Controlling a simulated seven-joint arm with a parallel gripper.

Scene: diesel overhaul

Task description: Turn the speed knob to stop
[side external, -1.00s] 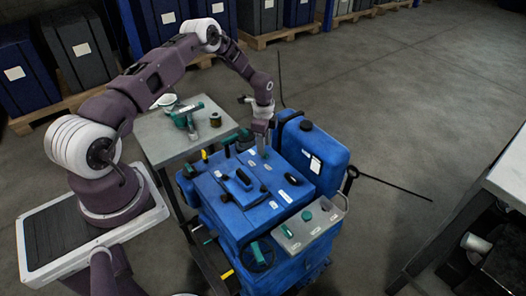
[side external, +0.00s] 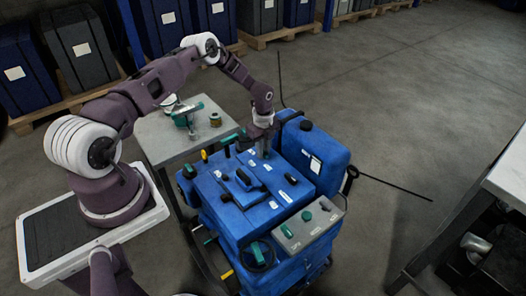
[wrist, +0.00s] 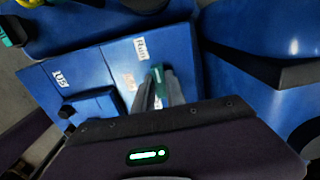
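My gripper (side external: 265,146) points down at the far edge of the blue machine's top (side external: 231,212). In the wrist view my gripper's grey fingers (wrist: 162,90) stand on both sides of a narrow green knob (wrist: 157,74) and appear shut on it. The fingers hide its lower part. I take it to be the speed knob, but cannot read its name.
A grey panel (side external: 318,226) with green knobs is at the machine's front right. A blue tank (side external: 316,153) stands close right of my gripper. A grey table (side external: 160,142) with a green vise (side external: 185,118) is behind left. A workbench edge (side external: 508,170) is far right.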

